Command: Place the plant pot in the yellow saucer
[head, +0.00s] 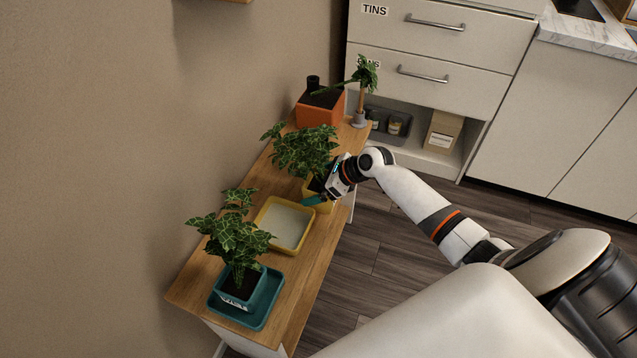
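The yellow saucer (262,212) is a square tray with a pale inside, lying empty on the middle of the wooden cabinet top. A yellow plant pot (325,208) with a leafy green plant (303,150) is just beyond it, up and to the right in the head view. My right gripper (318,198) is at the pot's near right side, with its fingers at the rim. The fingers and soil partly hide each other, so I cannot tell whether it grips the pot wall. I cannot tell whether the pot touches the cabinet top. My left gripper is out of view.
A teal pot (240,285) with a plant stands in a teal saucer (268,300) at the near end. An orange planter (318,112) and a grey-based plant (359,118) stand at the far end. A wall borders the left; drawers (430,70) stand beyond.

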